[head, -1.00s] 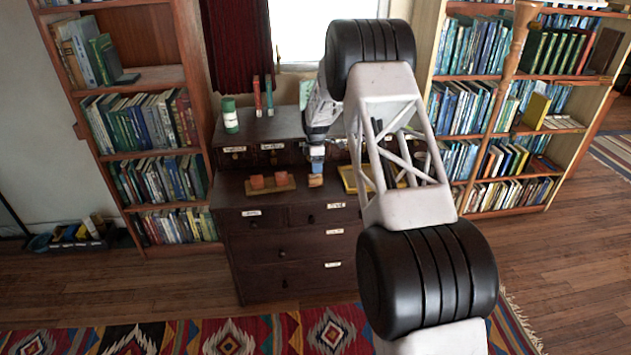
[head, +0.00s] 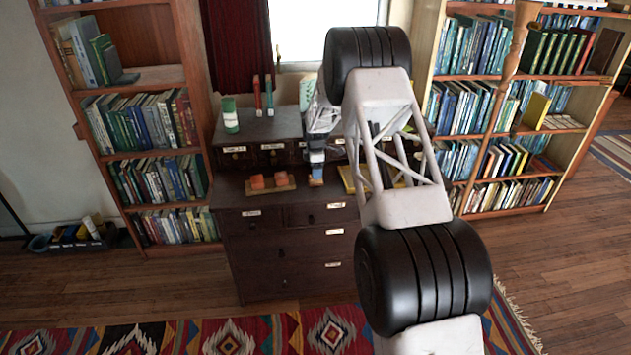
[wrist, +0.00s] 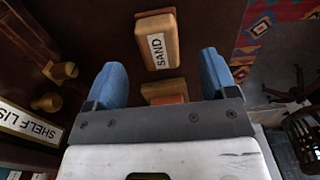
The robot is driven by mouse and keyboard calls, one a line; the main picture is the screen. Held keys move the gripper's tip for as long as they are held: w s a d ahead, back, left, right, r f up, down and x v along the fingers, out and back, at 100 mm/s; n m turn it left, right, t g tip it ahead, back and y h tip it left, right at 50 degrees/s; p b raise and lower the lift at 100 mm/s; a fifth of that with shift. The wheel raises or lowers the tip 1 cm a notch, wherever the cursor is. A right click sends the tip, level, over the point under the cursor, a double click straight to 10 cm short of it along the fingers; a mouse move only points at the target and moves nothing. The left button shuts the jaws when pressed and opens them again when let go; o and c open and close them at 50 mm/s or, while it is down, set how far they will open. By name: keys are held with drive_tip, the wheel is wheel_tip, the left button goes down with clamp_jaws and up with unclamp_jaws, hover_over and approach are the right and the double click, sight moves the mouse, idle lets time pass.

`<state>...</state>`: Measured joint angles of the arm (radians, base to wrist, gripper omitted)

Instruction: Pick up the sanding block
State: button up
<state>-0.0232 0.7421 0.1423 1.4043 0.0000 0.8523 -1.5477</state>
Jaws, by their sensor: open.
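The sanding block (wrist: 157,45) is a tan block with a white label reading SAND. In the wrist view it lies on the dark wood surface, ahead of my gripper and roughly in line with the gap between the fingers. My gripper (wrist: 162,62) has two blue fingers spread wide, with nothing held between them. In the head view my gripper (head: 317,168) is low over the cabinet's ledge, and its fingers hide most of the block. I cannot tell how much height separates fingertips and block.
A wooden tray (head: 271,189) with orange blocks (head: 257,182) lies just left of my gripper. A yellow-edged tray (head: 348,180) is to the right. The cabinet's upper drawers (head: 270,155) rise behind. A green canister (head: 230,115) stands on top.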

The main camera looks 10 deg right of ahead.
drive_tip(key=shift+f, duration=2.45)
drive_tip(key=c, duration=1.1)
drive_tip(key=shift+r, duration=0.15)
drive_tip(key=shift+r, duration=0.7)
wheel_tip(320, 180, up, 2)
drive_tip(key=shift+r, duration=0.1)
drive_tip(key=s+r, duration=0.1)
drive_tip(key=s, duration=1.5)
drive_tip(key=shift+d, duration=0.2)
drive_tip(key=shift+r, duration=0.1)
